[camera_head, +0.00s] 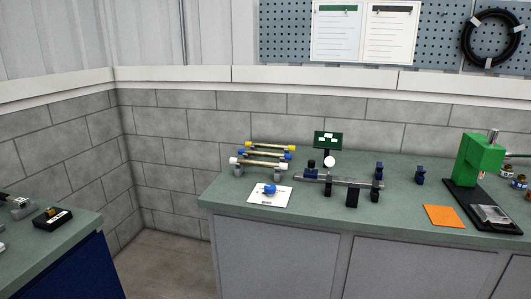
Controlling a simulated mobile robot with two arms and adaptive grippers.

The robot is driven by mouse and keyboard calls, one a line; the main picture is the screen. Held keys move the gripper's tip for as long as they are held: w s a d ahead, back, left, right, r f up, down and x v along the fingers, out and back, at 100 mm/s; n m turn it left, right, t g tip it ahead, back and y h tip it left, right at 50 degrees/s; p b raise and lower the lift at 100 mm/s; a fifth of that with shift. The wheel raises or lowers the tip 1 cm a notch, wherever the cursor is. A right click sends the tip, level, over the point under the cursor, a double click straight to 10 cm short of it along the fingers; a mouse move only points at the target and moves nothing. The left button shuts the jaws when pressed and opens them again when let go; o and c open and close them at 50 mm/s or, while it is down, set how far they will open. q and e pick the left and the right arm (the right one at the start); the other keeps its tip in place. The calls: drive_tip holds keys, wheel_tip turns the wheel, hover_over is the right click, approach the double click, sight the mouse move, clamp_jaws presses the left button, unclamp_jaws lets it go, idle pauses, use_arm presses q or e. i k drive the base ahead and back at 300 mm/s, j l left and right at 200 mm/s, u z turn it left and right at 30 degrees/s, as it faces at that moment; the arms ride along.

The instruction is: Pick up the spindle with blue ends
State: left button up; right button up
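The spindle with blue ends (264,153) lies on a rack on the far green-topped bench. It is the middle of three spindles, with a yellow-ended spindle (270,144) behind it and a white-ended spindle (262,163) in front. Its blue ends show at the left and right, and part of its rod is hidden by the front spindle. Neither of my grippers is in view.
The bench (400,225) also holds a white card (270,198) with a blue piece, a metal shaft on dark supports (340,181), a green press (478,160) and an orange sheet (443,215). Another bench (75,225) stands at left. Floor (165,265) shows between them.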

sight(253, 153)
drive_tip(key=i+j, duration=0.25)
drive_tip(key=i, duration=0.15)
drive_tip(key=i+j, duration=0.25)
drive_tip(key=i, duration=0.15)
